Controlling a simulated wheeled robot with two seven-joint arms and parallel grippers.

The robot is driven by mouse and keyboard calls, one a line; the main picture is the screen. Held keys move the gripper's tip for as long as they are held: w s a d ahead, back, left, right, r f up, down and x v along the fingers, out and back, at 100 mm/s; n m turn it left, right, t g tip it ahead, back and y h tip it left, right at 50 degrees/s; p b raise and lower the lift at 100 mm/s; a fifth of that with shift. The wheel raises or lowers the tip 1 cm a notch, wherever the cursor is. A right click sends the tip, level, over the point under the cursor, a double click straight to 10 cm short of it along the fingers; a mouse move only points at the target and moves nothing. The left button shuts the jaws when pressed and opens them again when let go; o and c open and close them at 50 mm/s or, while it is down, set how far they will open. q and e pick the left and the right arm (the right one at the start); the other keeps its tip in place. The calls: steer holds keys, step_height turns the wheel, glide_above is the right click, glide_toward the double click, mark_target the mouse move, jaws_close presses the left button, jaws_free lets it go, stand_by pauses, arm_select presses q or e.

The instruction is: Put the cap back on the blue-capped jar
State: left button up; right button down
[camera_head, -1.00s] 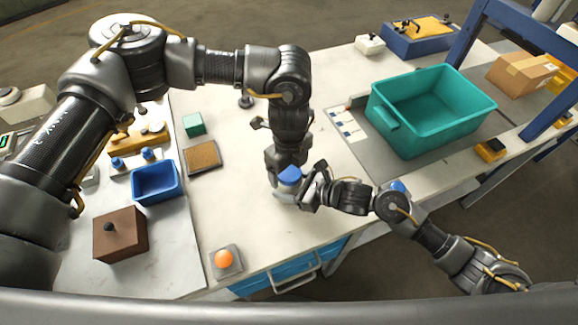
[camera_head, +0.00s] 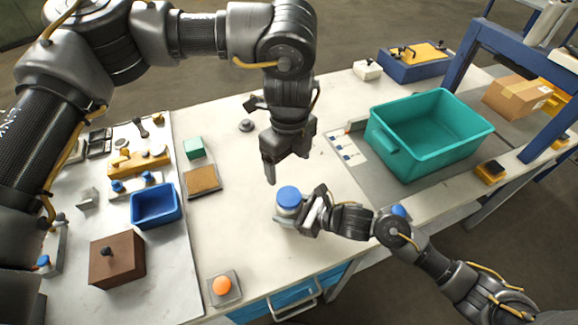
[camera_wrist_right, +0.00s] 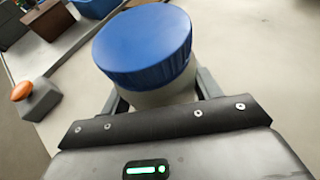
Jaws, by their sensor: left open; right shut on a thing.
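The jar (camera_head: 287,213) stands on the white table with its blue cap (camera_head: 288,196) seated on top. In the right wrist view the jar body (camera_wrist_right: 165,93) is pale and the cap (camera_wrist_right: 143,45) looks level on it. My right gripper (camera_head: 306,214) is shut around the jar's body from the right. My left gripper (camera_head: 286,167) is open and empty, pointing down above and behind the jar, apart from the cap. Whether the cap is screwed tight cannot be told.
A teal bin (camera_head: 427,162) stands on the right. A blue tray (camera_head: 156,220), a brown box (camera_head: 116,260) and a brown pad (camera_head: 201,182) are on the left. An orange button (camera_head: 222,285) sits near the front edge. The table between pad and jar is clear.

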steer(key=shift+c, duration=1.3)
jaws_free()
steer(key=shift+s+d+r, duration=0.1)
steer(key=shift+s+d, duration=0.1)
steer(key=shift+d, duration=0.3)
steer(key=b+v, duration=0.3)
steer(key=v, duration=0.5)
steer(key=shift+s+d, duration=0.2)
steer(key=shift+d, duration=0.05)
steer(key=shift+s+d+r, duration=0.25)
steer(key=shift+d+r, duration=0.15)
